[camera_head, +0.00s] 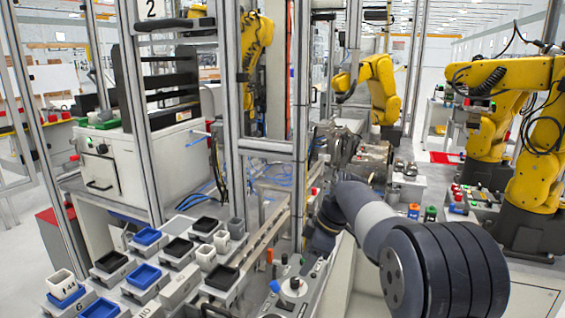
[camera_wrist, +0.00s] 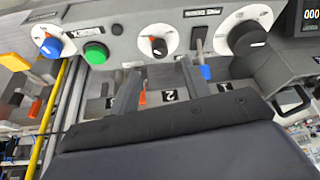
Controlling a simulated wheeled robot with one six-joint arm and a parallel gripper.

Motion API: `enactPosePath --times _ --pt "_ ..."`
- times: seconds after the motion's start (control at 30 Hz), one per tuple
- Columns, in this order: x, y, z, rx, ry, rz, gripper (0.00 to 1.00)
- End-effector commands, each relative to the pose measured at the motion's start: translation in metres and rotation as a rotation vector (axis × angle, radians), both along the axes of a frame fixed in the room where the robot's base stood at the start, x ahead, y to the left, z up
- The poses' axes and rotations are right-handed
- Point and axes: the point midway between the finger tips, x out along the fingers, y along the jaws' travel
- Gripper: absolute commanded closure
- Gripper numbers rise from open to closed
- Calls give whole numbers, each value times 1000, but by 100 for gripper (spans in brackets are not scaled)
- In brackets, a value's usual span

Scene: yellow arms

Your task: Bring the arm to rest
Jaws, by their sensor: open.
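My arm (camera_head: 372,216) reaches from the lower right of the head view toward the middle, with a dark joint at its far end. I cannot make out my gripper clearly in the head view. In the wrist view my gripper (camera_wrist: 160,78) shows two grey fingers standing apart, with nothing visible between them. The fingers point at a grey control panel (camera_wrist: 125,28), and whether they touch it I cannot tell.
The panel carries a blue knob (camera_wrist: 50,47), a green button (camera_wrist: 95,53), a dial (camera_wrist: 157,47) and a blue-tipped lever (camera_wrist: 206,72). In the head view, blue trays (camera_head: 143,275) stand lower left, metal posts (camera_head: 299,110) mid-frame, and yellow arms (camera_head: 508,72) right.

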Motion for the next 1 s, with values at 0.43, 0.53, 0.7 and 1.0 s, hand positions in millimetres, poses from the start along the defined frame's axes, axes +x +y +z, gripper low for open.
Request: enactPosePath --times 0.43,0.53,0.7,1.0 --pt "3 26 -62 0 -2 -90 55" --pt "2 26 -61 -1 -3 -173 55" --pt "2 26 -61 -1 -2 -308 55" --pt "1 27 -60 -2 -2 -527 55"
